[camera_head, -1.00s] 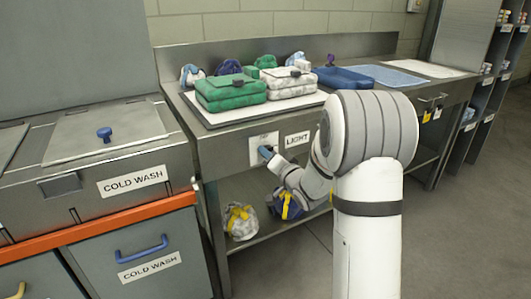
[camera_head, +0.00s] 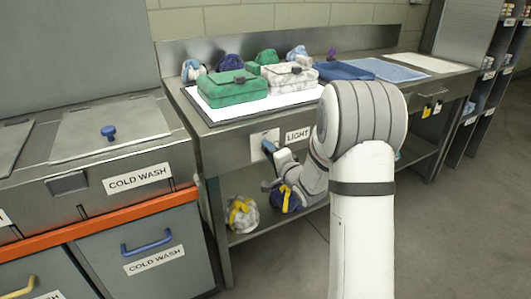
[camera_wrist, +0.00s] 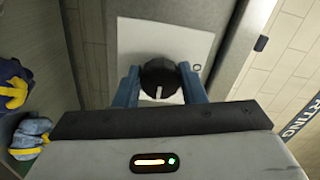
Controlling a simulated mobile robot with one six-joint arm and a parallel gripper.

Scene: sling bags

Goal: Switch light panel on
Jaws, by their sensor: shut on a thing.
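The light panel (camera_head: 300,101) is set in the metal table top and glows bright white around the bags on it. Its black round knob (camera_wrist: 159,77), with a white pointer line, sits on a white plate (camera_wrist: 205,42) in the wrist view. In the head view the plate (camera_head: 257,148) is on the table's front, beside the LIGHT label (camera_head: 298,135). My gripper (camera_wrist: 160,82) is shut on the knob, one blue finger on each side of it. In the head view my gripper (camera_head: 269,149) is at the plate, and the knob is hidden.
A green bag (camera_head: 233,89) and a white-grey bag (camera_head: 290,78) lie on the panel, with smaller bags behind. A blue tray (camera_head: 343,72) is to the right. The cold wash unit (camera_head: 110,150) stands left. Bags (camera_head: 242,214) sit on the shelf below.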

